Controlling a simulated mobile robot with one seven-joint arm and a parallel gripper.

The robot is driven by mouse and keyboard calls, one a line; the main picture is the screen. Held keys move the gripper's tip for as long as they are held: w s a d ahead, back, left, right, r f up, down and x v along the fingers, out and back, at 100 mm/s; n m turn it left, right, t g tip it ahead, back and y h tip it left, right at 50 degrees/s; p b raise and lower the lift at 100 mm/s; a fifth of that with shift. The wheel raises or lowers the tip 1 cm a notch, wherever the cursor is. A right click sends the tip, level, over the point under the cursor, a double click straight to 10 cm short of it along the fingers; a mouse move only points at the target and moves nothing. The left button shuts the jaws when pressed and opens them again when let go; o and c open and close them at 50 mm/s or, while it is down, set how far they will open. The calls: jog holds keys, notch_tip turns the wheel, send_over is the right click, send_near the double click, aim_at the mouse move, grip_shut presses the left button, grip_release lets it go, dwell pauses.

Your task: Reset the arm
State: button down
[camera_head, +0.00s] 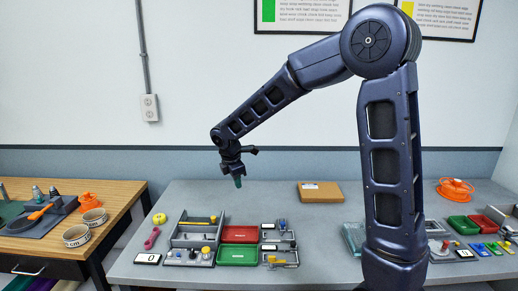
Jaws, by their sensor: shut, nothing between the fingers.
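My arm rises at the right of the head view, bends at a high elbow and reaches down to the left. My gripper (238,181) points down in the air over the grey table (330,240), near its back edge. The fingers are shut with nothing between them. The gripper appears apart from the things on the table.
Below the gripper are a grey tray (184,241), red bin (240,233) and green bin (237,254). A cardboard box (321,191) lies behind. A wooden bench (125,192) stands left. Small bins and an orange reel (455,187) are right. The table's middle front is clear.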

jog(key=s+d+r+m, duration=0.3)
jog(key=d+r+m, duration=0.25)
jog(key=d, duration=0.55)
jog(key=s+d+r+m, duration=0.2)
jog(key=d+r+m, duration=0.3)
jog(key=d, duration=0.7)
jog(key=s+d+m+t+y, duration=0.1)
jog(key=s+d+m, duration=1.2)
jog(key=s+d, duration=0.1)
jog(key=shift+s+f+t, duration=0.2)
jog(key=shift+s+t, duration=0.2)
jog(key=shift+w, duration=0.1)
